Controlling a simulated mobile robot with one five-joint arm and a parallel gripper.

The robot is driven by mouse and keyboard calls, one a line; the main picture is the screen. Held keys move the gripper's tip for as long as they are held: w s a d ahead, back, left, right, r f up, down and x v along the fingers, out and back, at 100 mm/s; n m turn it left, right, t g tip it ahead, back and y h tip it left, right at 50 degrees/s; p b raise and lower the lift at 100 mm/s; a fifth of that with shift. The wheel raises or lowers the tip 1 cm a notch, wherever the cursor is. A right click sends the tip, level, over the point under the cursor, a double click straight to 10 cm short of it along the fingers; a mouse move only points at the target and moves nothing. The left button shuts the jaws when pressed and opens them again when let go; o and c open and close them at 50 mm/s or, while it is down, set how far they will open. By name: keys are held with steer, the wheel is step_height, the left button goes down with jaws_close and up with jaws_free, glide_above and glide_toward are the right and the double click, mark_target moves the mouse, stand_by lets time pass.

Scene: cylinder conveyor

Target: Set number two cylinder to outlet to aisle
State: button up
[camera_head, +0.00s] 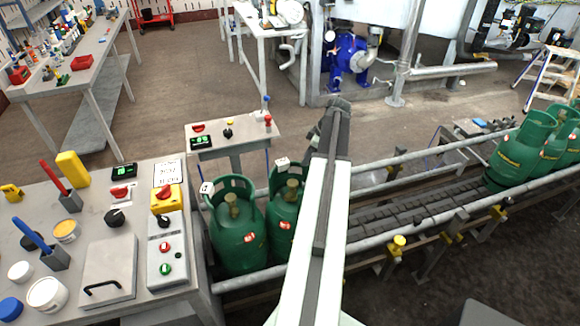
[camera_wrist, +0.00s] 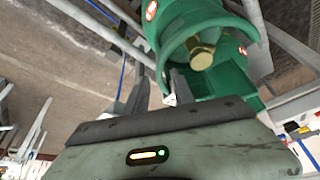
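Two green gas cylinders stand upright on the near left part of the conveyor: a left one (camera_head: 237,232) and one beside it (camera_head: 284,222), partly hidden by my arm. Each has a round collar, a brass valve and a small white tag; I cannot read a number. In the wrist view a green cylinder (camera_wrist: 197,20) shows its open collar and brass valve (camera_wrist: 201,56). My gripper (camera_wrist: 157,76) has its two dark fingers apart, close to the collar's edge. A white tag (camera_wrist: 170,99) is near the right finger. Contact cannot be told. The head view mostly hides the fingers.
The conveyor rail (camera_head: 390,228) runs up to several more green cylinders (camera_head: 522,150) at the right. A bench with a button panel (camera_head: 166,262) is at the left. A small control stand (camera_head: 235,132) is behind the left cylinders. The belt's middle is clear.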

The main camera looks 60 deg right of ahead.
steer(key=shift+s+d, duration=0.15)
steer(key=shift+d, duration=0.05)
steer(key=b+x, duration=0.7)
steer(key=x, duration=0.1)
steer(key=shift+r, duration=0.1)
jaws_close()
stand_by(1.2)
